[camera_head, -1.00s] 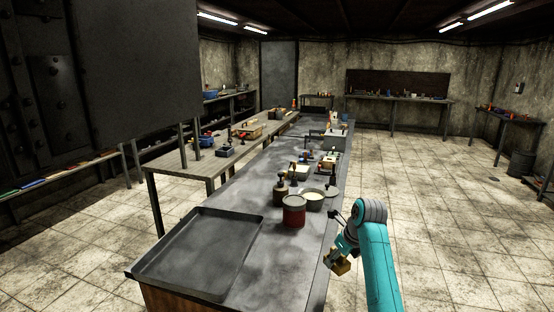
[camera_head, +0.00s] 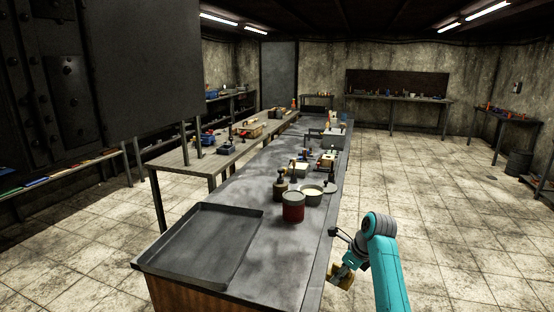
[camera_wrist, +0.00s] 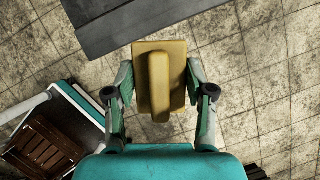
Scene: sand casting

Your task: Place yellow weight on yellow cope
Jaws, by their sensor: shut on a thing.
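The yellow weight (camera_wrist: 160,82) is a square plate with a raised bar along its middle. My gripper (camera_wrist: 159,75) is shut on it, one finger at each side. In the head view, the weight (camera_head: 340,278) hangs over the floor, to the right of the long dark table's edge. I cannot surely pick out the yellow cope. Small box-like items with pale and yellowish parts (camera_head: 299,167) stand farther along the table, too small to tell apart.
The long dark table (camera_head: 262,255) bears a large empty tray (camera_head: 200,244) at its near end. A red can (camera_head: 293,207), a round bowl (camera_head: 312,195) and a dark bottle-like thing (camera_head: 280,188) stand midway. The tiled floor on the right (camera_head: 450,220) is clear.

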